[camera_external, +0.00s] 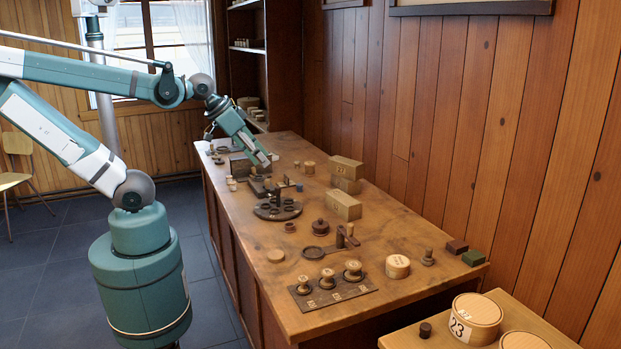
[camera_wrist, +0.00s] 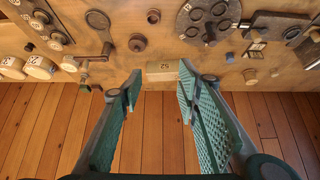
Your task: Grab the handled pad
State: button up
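I cannot tell with certainty which piece is the handled pad. A dark flat piece with a raised part (camera_external: 262,187) lies toward the far end of the table and may be it. A small knobbed piece (camera_external: 427,257) near the right end is another possible match. My gripper (camera_external: 265,162) hangs above the far part of the table, pointing down and to the right. In the wrist view my gripper (camera_wrist: 159,88) is open, with nothing between its fingers. A tan block marked 52 (camera_wrist: 162,70) shows just beyond the fingertips.
Red and green blocks (camera_external: 472,257) lie near the right edge. A plank wall runs along the back.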

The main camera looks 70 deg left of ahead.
jog(key=w+d+r+m+g+h+p, duration=0.1)
jog(key=w+d+r+m, duration=0.15)
jog(key=w, duration=0.25)
jog(key=w+d+r+m, duration=0.1)
jog(key=w+d+r, duration=0.15)
jog(key=w, duration=0.35)
jog(key=m+g+h+p, duration=0.2)
jog(key=m+g+p, duration=0.25)
jog(key=m, duration=0.75)
send_over(429, 248)
jog(key=a, duration=0.2)
notch_tip(429, 248, down, 22)
jog(key=r, duration=0.1)
jog(key=shift+s+d+f+g, duration=0.1)
jog(key=shift+d+f+g, duration=0.15)
jog(key=shift+g, duration=0.2)
jog(key=shift+f, duration=0.1)
jog(key=shift+x, duration=1.15)
jog(key=shift+f, duration=0.1)
jog(key=shift+a+x, duration=0.2)
jog(key=shift+x, duration=2.35)
